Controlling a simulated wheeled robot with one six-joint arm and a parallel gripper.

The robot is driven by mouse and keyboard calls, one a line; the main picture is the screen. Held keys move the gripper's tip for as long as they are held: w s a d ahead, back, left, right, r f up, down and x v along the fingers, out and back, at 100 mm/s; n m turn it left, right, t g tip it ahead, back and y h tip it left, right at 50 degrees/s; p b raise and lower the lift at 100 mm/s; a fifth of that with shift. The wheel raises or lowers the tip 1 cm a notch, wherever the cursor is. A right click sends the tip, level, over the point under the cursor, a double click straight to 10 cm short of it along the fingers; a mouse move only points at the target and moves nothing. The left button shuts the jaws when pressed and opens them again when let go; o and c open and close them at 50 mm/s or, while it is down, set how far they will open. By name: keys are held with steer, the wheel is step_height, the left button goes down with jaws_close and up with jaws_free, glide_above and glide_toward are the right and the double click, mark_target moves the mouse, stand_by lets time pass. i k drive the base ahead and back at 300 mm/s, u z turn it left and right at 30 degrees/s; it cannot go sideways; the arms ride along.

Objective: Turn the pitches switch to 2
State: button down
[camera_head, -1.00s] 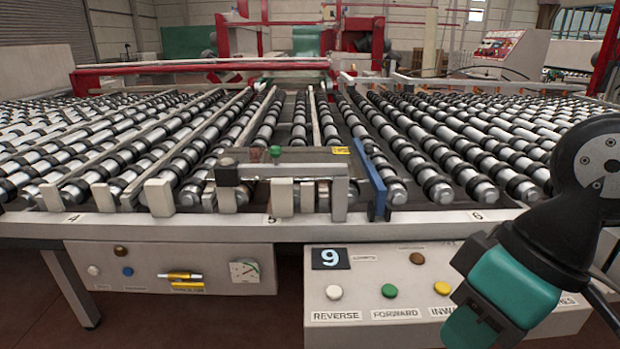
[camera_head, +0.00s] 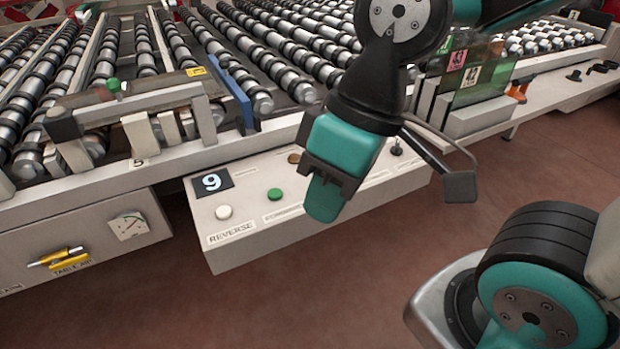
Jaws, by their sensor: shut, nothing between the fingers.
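The control box (camera_head: 240,250) carries a display reading 9 (camera_head: 212,183), a white REVERSE button (camera_head: 224,212) and a green FORWARD button (camera_head: 275,194). My gripper (camera_head: 324,204) is shut and empty. It hangs over the middle of the box and hides part of its top and several labels. A small black knob or lever (camera_head: 396,148) shows at the box's right end, to the right of my gripper. I cannot tell for sure that it is the pitches switch. No pitches label or switch position is readable.
The roller table (camera_head: 130,60) lies behind the box. A glass pane (camera_head: 480,75) stands upright at the right. Open red-brown floor (camera_head: 330,300) lies in front.

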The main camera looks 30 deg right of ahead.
mark_target(397, 150)
steer(key=k, duration=1.3)
steer(key=z, duration=0.75)
steer(key=i, duration=1.5)
steer(key=u, duration=0.15)
